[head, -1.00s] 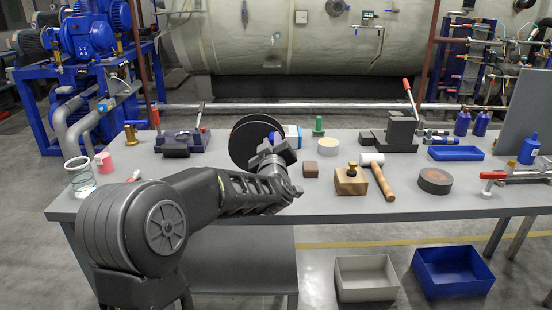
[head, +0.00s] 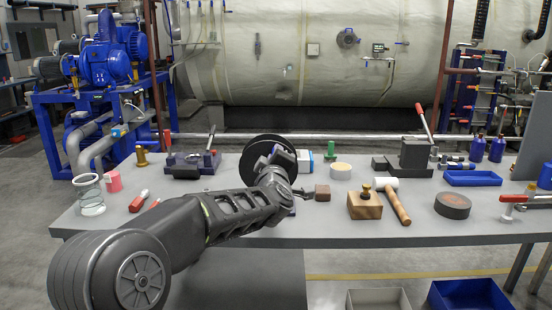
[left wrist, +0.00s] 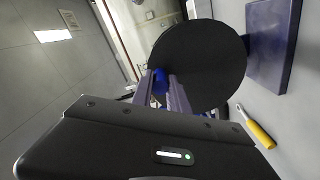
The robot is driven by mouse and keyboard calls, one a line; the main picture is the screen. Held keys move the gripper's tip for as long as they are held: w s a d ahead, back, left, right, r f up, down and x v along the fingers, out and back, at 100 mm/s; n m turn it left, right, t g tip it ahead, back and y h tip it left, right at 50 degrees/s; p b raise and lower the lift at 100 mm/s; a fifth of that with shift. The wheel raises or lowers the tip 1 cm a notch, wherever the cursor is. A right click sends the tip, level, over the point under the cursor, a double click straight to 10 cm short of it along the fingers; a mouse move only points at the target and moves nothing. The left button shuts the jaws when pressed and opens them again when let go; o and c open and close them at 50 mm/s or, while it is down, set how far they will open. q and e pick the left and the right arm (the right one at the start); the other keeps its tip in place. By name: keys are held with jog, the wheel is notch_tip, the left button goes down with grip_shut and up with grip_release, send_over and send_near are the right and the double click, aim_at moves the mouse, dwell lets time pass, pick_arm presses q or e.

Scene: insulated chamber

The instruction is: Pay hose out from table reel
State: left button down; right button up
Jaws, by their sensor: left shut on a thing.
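The hose reel (head: 256,154) is a black disc-sided spool standing on the table (head: 250,231), left of centre. In the left wrist view its dark round flange (left wrist: 205,62) lies just beyond the fingers. My left gripper (head: 284,156) is at the right front of the reel. In the left wrist view the gripper (left wrist: 163,92) is shut on a small bright blue part (left wrist: 160,80) at the reel. I cannot tell whether this is the hose end or a knob. No paid-out hose shows. My right gripper is not in view.
A brown block (head: 322,192), a wooden block with a brass knob (head: 365,205) and a mallet (head: 397,205) lie to the right. A glass jar (head: 90,195) and red-handled tool (head: 139,201) are at left. The front strip of the table is mostly clear.

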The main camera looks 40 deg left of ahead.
pick_arm(q)
jog(key=c, duration=1.3)
grip_release()
jog(key=v, duration=0.8)
jog(key=shift+w, duration=0.1)
